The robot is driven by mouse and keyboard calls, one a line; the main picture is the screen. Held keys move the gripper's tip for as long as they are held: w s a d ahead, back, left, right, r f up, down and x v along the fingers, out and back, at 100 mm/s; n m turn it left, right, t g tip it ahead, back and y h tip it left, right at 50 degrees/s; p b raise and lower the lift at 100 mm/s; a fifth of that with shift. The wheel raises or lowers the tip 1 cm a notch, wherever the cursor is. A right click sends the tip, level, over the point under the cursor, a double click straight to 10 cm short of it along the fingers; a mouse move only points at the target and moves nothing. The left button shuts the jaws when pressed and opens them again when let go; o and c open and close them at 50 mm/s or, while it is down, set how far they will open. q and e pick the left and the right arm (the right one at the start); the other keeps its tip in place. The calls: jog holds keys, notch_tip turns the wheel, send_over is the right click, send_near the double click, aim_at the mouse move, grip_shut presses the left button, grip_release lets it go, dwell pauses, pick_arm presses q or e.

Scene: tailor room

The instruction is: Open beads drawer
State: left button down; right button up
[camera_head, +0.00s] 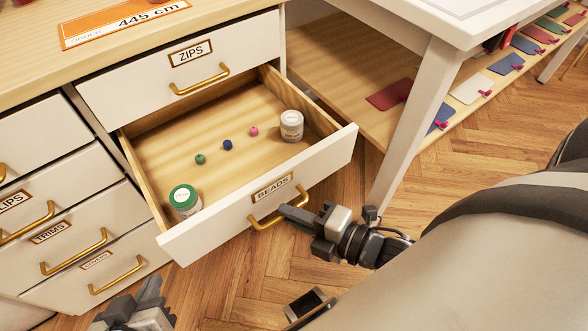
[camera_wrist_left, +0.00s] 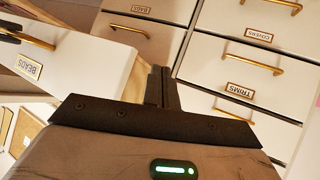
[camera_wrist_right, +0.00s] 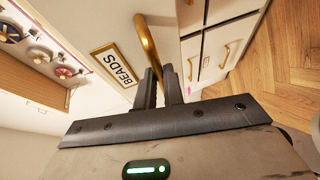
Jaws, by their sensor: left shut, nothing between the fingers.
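The beads drawer (camera_head: 225,215) is pulled well out below the zips drawer, and its inside shows. Its label reads BEADS and its front has a brass handle (camera_head: 264,221). My right gripper (camera_head: 284,209) is at the right part of this handle. In the right wrist view the handle (camera_wrist_right: 147,42) runs in between the closely spaced fingers (camera_wrist_right: 162,84), which look closed on it. My left gripper (camera_head: 150,292) is low at the front left, apart from the drawers. In the left wrist view its fingers (camera_wrist_left: 162,88) are together and empty.
Inside the drawer are a green-lidded jar (camera_head: 185,201), a white-lidded jar (camera_head: 291,126) and three small beads (camera_head: 227,145). The zips drawer (camera_head: 185,75) above is shut. More drawers (camera_head: 95,240) stand at left. A white table leg (camera_head: 415,125) is close at right.

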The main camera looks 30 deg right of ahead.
jog(key=o, duration=0.4)
jog(key=shift+o, duration=0.2)
